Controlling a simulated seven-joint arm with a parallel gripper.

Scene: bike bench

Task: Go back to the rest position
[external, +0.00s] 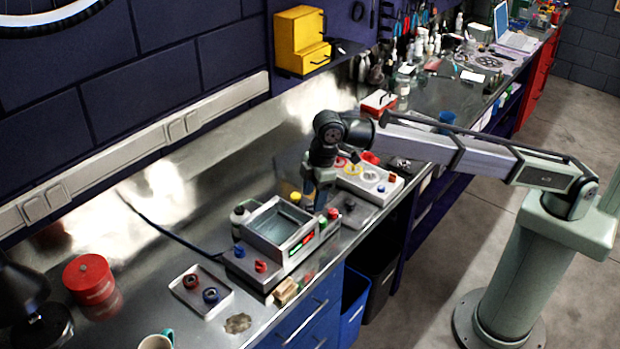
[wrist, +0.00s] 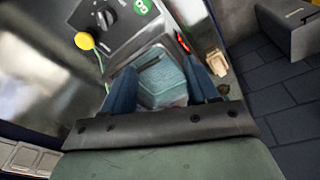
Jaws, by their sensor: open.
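My gripper (external: 316,207) hangs from the arm in the external view, at the far right side of a grey bench device (external: 262,262) with an open square basin. In the wrist view my gripper (wrist: 162,88) shows two blue fingers spread apart, with nothing held between them. The basin (wrist: 163,80) lies beyond the fingers, with teal contents and a dark bar on it. Part of the device is hidden behind the gripper in the external view.
A small tray (external: 188,307) with two ring-shaped parts lies left of the device. A red tin (external: 90,277) and a mug (external: 157,341) stand farther left. A white panel with coloured rings (external: 377,189) lies right of my gripper. Bottles and tools crowd the bench's far end.

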